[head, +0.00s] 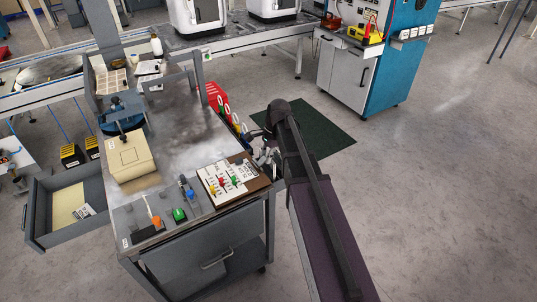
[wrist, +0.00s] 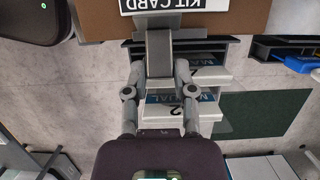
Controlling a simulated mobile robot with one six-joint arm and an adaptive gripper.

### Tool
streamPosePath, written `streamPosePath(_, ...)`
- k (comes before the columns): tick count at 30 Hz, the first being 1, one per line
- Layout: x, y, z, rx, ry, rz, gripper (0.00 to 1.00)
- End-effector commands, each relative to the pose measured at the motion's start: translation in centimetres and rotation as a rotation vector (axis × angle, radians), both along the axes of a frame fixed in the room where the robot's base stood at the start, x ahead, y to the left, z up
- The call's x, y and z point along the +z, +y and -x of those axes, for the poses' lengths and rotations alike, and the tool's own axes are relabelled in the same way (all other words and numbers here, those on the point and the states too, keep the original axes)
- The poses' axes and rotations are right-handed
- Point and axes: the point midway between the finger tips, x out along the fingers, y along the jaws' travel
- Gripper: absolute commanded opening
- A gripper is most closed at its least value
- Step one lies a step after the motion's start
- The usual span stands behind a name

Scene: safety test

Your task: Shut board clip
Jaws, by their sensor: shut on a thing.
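A brown clipboard (head: 262,182) lies at the right corner of the metal workbench. It carries a white kit card (head: 222,182) with several small coloured pieces on it. In the wrist view the brown board (wrist: 93,18) and the white card (wrist: 185,5) show at the top. The board clip (wrist: 158,52) is a grey plate at the board's edge. My gripper (wrist: 158,74) is shut on the clip, one finger on each side of it. In the head view my gripper (head: 266,158) is at the board's outer edge, partly hidden by my arm. The clip's angle cannot be told.
Manuals (wrist: 197,96) stand in holders below the board's edge, close to my fingers. A green mat (head: 312,128) lies on the floor. An open drawer (head: 65,205) juts out at left.

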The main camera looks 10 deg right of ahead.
Motion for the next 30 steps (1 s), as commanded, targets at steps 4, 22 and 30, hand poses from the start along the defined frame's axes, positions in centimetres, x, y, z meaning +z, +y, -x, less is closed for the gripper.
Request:
streamPosePath(4,0.5,0.9,0.0,0.005,-0.036,0.085,0.0)
streamPosePath(22,0.7,3.2,0.6,0.008,-0.202,0.598,0.0)
streamPosePath(30,0.6,3.9,0.7,0.007,-0.263,0.784,0.0)
